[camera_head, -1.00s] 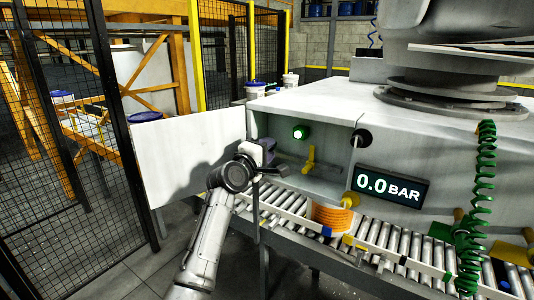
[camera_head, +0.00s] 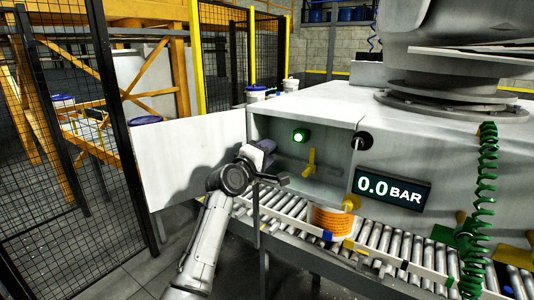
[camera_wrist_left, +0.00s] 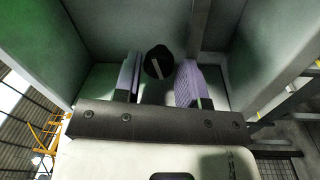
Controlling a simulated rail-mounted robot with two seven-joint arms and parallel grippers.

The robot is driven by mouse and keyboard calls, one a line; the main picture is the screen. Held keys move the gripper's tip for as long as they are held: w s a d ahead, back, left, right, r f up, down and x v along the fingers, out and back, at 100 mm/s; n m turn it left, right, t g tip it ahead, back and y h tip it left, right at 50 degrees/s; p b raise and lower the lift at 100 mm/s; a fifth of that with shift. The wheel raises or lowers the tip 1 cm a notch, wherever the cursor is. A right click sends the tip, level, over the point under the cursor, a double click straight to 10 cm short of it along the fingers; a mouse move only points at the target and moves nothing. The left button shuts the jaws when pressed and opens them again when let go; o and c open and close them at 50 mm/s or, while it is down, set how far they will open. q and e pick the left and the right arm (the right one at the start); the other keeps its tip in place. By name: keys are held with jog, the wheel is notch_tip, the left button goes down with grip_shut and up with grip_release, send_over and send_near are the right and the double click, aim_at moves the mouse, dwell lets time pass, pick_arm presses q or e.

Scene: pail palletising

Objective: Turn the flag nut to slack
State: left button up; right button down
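My left gripper (camera_head: 273,164) is at the left side of the open cabinet (camera_head: 335,125) in the head view. In the left wrist view its two purple-padded fingers (camera_wrist_left: 159,80) are apart. A round black knob (camera_wrist_left: 158,60) with a pale bar across its face shows between and beyond them, with gaps on both sides. A yellow T-shaped handle (camera_head: 311,160) stands inside the cabinet, right of the gripper in the head view. I cannot tell for certain which of these is the flag nut. My right gripper is not in view.
The cabinet's white door (camera_head: 190,160) stands open at left. A green lamp (camera_head: 300,136) is lit inside. The display (camera_head: 392,188) reads 0.0 BAR. A mesh fence (camera_head: 60,120) stands at left.

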pick_arm(q)
jog(key=shift+s, duration=0.1)
jog(key=shift+b+v, duration=1.05)
jog(key=shift+v, duration=5.8)
